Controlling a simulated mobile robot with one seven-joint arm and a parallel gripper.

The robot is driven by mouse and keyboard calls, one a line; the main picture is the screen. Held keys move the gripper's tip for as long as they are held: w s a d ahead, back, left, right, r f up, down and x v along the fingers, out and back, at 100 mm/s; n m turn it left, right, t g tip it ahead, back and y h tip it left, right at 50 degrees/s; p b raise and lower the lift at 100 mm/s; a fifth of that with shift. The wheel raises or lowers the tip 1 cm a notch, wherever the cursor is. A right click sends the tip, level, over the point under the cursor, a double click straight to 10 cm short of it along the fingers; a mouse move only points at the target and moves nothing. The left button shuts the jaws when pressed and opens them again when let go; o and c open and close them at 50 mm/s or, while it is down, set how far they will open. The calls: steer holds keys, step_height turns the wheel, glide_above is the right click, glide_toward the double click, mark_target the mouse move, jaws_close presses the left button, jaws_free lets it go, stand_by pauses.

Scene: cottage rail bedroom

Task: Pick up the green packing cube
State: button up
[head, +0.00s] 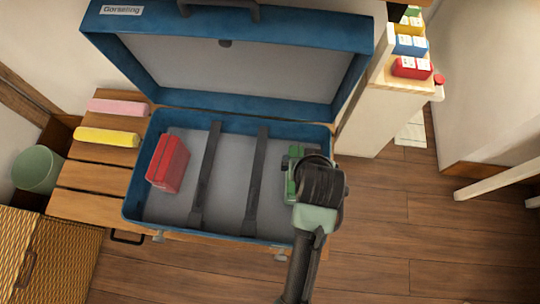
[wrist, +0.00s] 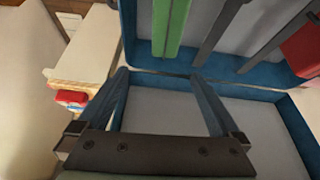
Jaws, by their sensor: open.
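The green packing cube (head: 291,178) lies inside the open blue suitcase (head: 229,118), at its right end. In the head view my wrist covers its right part. In the wrist view the green packing cube (wrist: 172,28) shows as a long green block at the top, beyond the fingertips. My gripper (wrist: 159,76) is open with nothing between its fingers. It is over the right end of the suitcase, apart from the cube in the wrist view. In the head view the fingers are hidden behind the wrist.
A red packing cube (head: 168,163) lies at the suitcase's left end, with two dark straps between the cubes. The raised lid (head: 225,70) stands behind. Pink (head: 118,107) and yellow (head: 106,137) rolls lie on the slatted bench (head: 85,176). A white shelf (head: 373,115) stands at right.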

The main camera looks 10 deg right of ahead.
steer(key=shift+g, duration=0.6)
steer(key=f, duration=0.1)
steer(key=s+a+f, duration=0.1)
steer(key=f, duration=0.1)
steer(key=s+f, duration=0.1)
steer(key=shift+s+a+f, duration=0.15)
steer(key=shift+a+f, duration=0.05)
steer(key=shift+a, duration=0.15)
steer(key=b+x, duration=0.2)
steer(key=x, duration=0.4)
steer(key=shift+f, duration=0.35)
steer(key=shift+b+x, duration=0.85)
steer(key=shift+x, duration=2.05)
steer(key=shift+f, duration=0.15)
jaws_close()
